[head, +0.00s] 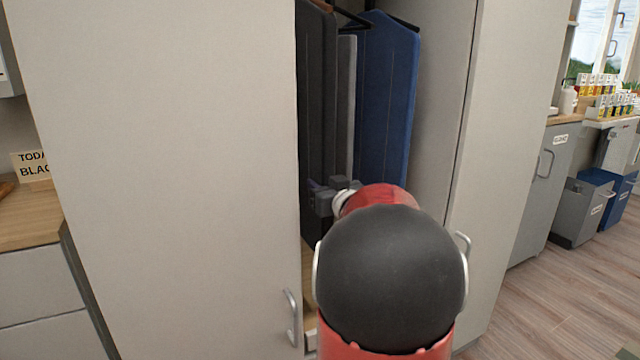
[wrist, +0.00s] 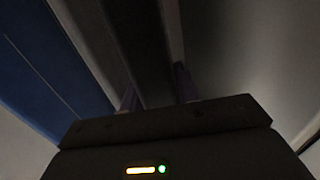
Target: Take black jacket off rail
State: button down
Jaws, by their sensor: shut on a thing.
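The black jacket (head: 317,95) hangs inside the open wardrobe, leftmost of the garments in the head view. My gripper (head: 322,192) reaches into the wardrobe at the jacket's lower part and is shut on it. In the wrist view, the dark cloth (wrist: 142,45) runs between the two fingers of my gripper (wrist: 156,90). The rail and the top of the jacket's hanger are out of view or cut off at the top. My own arm hides part of the wardrobe's lower inside.
A grey garment (head: 347,95) and a blue jacket (head: 388,90) hang close to the right of the black one. The left wardrobe door (head: 170,180) and right door (head: 512,130) flank the opening. Open floor (head: 530,310) lies at the right.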

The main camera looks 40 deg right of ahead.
jog(key=shift+v, duration=1.55)
jog(key=shift+r, duration=0.2)
